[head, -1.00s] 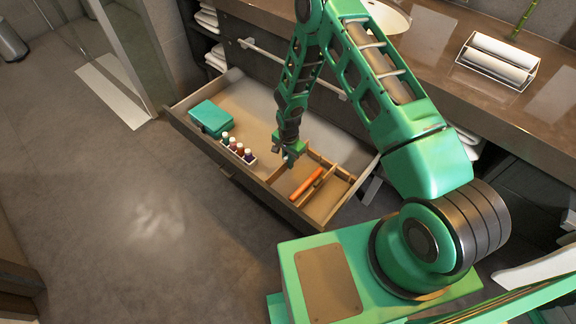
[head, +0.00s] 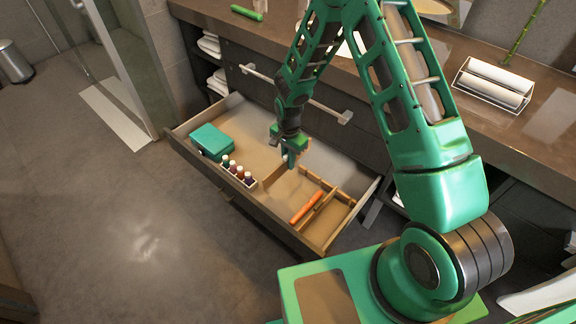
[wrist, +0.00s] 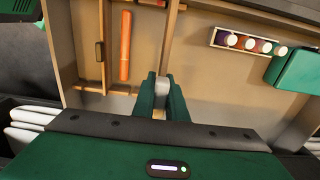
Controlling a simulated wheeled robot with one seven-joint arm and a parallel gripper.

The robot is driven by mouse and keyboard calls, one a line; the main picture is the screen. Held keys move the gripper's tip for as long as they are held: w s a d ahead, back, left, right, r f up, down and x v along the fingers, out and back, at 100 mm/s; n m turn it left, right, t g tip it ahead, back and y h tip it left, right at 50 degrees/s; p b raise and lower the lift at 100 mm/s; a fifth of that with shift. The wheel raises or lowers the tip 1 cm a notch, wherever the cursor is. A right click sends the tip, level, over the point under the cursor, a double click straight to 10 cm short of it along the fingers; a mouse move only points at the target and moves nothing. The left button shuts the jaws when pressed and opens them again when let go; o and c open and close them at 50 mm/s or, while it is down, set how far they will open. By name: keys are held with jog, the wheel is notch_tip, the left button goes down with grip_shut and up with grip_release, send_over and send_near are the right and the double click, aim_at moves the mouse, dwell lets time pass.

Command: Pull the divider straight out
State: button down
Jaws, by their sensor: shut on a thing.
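The divider (wrist: 171,38) is a thin wooden strip in the open drawer, running away from my gripper in the wrist view. It stands between the orange stick's section and the wider bare section. In the head view the divider (head: 275,179) shows as a tan panel below the fingers. My gripper (wrist: 163,86) is shut on its near end; in the head view the gripper (head: 291,160) is over the drawer's middle. The fingers hide the gripped part. I cannot tell whether its lower edge is clear of the drawer floor.
The orange stick (wrist: 125,46) lies beside the divider, near another thin wooden partition (wrist: 106,40). A rack of small bottles (head: 240,174) and a teal box (head: 211,141) are farther left in the drawer (head: 225,180). The countertop (head: 400,70) overhangs behind.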

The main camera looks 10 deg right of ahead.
jog(key=shift+r, duration=4.1)
notch_tip(320, 180, up, 12)
jog(key=shift+f, duration=0.25)
dwell(0.6)
